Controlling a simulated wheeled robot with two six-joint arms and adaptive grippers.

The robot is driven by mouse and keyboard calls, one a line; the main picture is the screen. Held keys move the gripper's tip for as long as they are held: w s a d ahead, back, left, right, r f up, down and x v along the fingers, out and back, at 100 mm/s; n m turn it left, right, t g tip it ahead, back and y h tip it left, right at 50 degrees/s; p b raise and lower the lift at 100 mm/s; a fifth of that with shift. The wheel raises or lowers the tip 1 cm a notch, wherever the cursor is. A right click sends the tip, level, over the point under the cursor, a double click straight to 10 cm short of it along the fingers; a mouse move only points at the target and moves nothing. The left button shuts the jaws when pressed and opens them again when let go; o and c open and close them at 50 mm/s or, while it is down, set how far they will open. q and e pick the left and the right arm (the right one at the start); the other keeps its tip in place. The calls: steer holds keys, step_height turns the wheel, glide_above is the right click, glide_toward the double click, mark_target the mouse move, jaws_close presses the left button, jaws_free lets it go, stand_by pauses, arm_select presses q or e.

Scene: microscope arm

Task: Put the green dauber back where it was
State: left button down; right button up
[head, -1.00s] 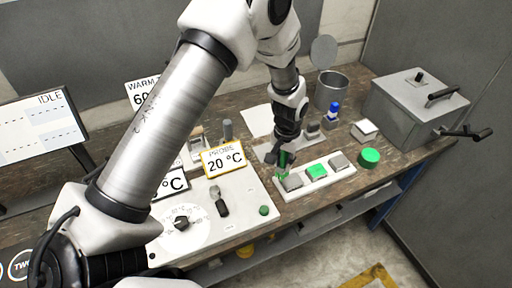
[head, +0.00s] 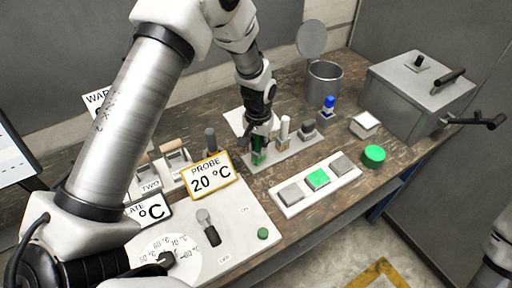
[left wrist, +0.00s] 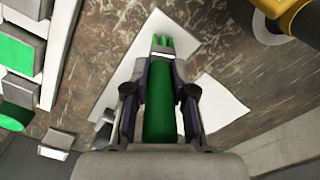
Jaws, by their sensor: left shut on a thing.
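The green dauber (head: 258,157) is held upright in my left gripper (head: 260,143), at the left end of a pale rack (head: 292,149). Whether its foot is seated in the rack, touching it or just above it cannot be told. The left wrist view shows the green dauber (left wrist: 158,108) between the shut fingers of my left gripper (left wrist: 158,98). A white dauber-like piece (head: 284,128) and a dark-topped one (head: 308,127) stand along the rack to the right. My right gripper is not in view.
A white tray with a green pad between two grey blocks (head: 317,179) lies in front of the rack. A green round lid (head: 374,155), blue-capped bottle (head: 328,106), metal can (head: 324,80) and grey box (head: 414,95) stand right. The probe sign (head: 208,176) is close left.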

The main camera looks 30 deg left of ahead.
arm_select(q)
steer(key=shift+w+a+f, duration=0.15)
steer(key=shift+a+f, duration=0.1)
steer(key=shift+a, duration=0.1)
steer(key=c, duration=1)
jaws_free()
steer(key=shift+o, duration=0.2)
steer(key=shift+d+r, duration=0.1)
steer(key=shift+d, duration=0.1)
steer(key=shift+r, duration=0.1)
steer(key=shift+a+r, duration=0.1)
steer(key=shift+r, duration=0.15)
step_height(320, 180, up, 11)
steer(key=b, duration=0.3)
steer(key=shift+f, duration=0.1)
steer(key=shift+r, duration=0.3)
